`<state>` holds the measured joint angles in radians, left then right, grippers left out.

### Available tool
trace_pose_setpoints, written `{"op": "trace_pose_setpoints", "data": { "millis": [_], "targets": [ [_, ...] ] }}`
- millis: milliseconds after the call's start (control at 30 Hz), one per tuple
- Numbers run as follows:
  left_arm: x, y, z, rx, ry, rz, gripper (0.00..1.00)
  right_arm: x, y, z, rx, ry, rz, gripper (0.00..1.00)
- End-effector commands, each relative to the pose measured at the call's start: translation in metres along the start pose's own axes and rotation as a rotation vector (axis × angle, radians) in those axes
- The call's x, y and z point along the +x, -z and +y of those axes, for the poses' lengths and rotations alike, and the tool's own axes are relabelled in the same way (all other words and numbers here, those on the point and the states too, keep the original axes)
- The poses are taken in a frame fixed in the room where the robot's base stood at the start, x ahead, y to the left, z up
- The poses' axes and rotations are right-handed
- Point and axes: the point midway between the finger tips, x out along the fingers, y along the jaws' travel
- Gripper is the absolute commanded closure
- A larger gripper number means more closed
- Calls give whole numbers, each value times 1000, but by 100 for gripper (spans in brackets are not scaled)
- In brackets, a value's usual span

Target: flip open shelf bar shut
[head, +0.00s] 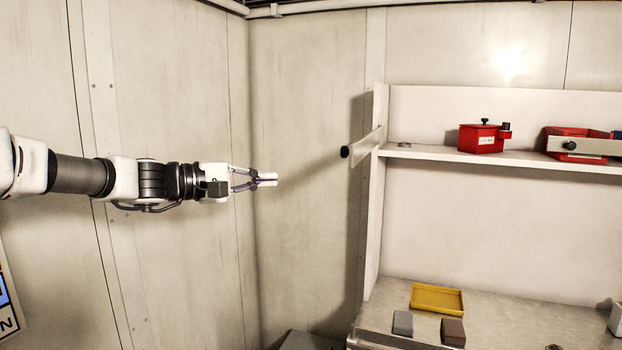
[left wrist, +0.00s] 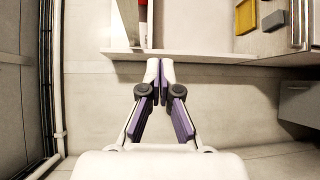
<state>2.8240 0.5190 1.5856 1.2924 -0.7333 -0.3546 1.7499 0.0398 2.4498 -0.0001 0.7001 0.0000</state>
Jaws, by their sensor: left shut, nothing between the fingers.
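The open shelf bar (head: 366,144) is a flat pale metal bar at the left end of the shelf (head: 435,154) in the head view. It sticks out past the left side panel, and its black knob (head: 345,152) is at the free end. My left gripper (head: 276,180) is shut and empty, left of the knob and a little lower in the picture, with a clear gap between them. In the left wrist view its closed fingertips (left wrist: 159,68) overlap a pale panel edge. I cannot tell the bar there for certain. My right gripper is out of view.
A second bar (head: 592,146) with a black knob lies across a red item at the shelf's right. A red box (head: 482,138) stands mid-shelf. Below, a yellow tray (head: 437,299) and two small blocks lie on the counter (head: 500,315). Bare wall is behind my left gripper.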

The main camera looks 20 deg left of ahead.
Motion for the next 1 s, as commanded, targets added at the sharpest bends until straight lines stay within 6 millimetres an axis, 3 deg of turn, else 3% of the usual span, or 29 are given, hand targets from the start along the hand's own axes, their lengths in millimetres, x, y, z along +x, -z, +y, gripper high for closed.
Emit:
{"op": "trace_pose_setpoints", "data": {
  "millis": [100,167,567,767,1000],
  "targets": [
    [-22,-10,36,38,-71,4,100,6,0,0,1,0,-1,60],
    [-26,-13,44,48,-82,4,100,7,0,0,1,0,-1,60],
    [-22,-14,48,51,-80,5,100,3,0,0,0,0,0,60],
    [9,-14,52,51,-76,4,100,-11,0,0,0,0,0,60],
    [62,-14,57,52,-75,4,100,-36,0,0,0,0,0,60]
  ]
}}
